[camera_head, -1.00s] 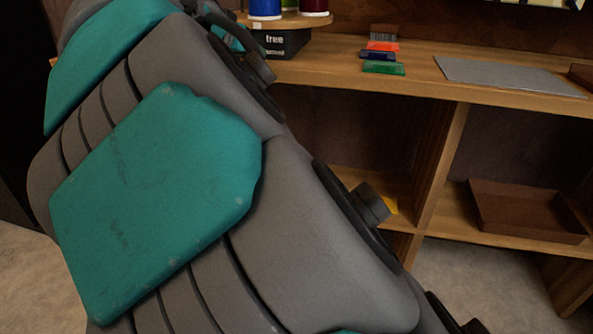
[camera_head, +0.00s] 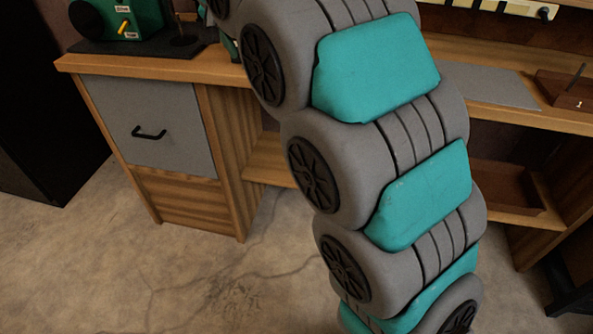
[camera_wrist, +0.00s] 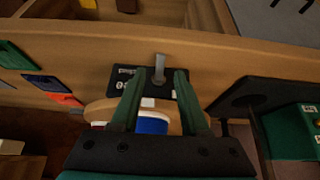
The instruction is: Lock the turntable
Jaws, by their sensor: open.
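The turntable shows in the wrist view as a round wooden disc (camera_wrist: 98,108) on a black base (camera_wrist: 122,74) with pale lettering, too small to read fully. A blue spool (camera_wrist: 152,125) stands on the disc, partly hidden between my fingers. A grey lever (camera_wrist: 159,64) sticks up from the base. My gripper (camera_wrist: 159,74) is open, its two green fingers on either side of the lever, with gaps visible beside it. Whether either finger touches it, I cannot tell. In the head view my arm hides the turntable and gripper.
A green machine (camera_head: 143,18) on a dark mat stands at the bench's left end, close beside my gripper in the wrist view. Small coloured pieces (camera_wrist: 42,84) lie on the other side. A grey mat (camera_head: 490,86) and lower-shelf tray (camera_head: 505,186) are at right. The left floor is clear.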

